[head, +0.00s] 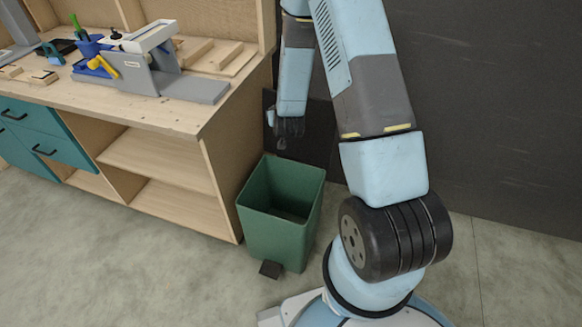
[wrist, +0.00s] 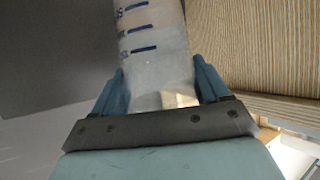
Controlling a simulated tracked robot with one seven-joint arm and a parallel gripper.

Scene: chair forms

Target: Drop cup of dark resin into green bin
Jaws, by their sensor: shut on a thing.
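The green bin (head: 258,222) stands open on the floor beside the workbench, in the middle of the head view. The inside that shows looks empty and dark. My gripper (head: 287,130) hangs above and behind the bin's rim in the head view. In the wrist view my gripper (wrist: 160,88) has a blue finger on each side of a pale, greyish cup (wrist: 152,45) with blue measuring marks, and is shut on it. The cup's far end is cut off by the picture's top edge. The resin inside cannot be seen. I cannot make out the cup clearly in the head view.
The wooden workbench (head: 150,118) stands left of the bin, its side close to it. On it are a grey and white clamp-like device (head: 150,65), a blue holder with tools (head: 88,46) and wooden pieces. A dark wall (head: 500,110) is behind. The floor in front is clear.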

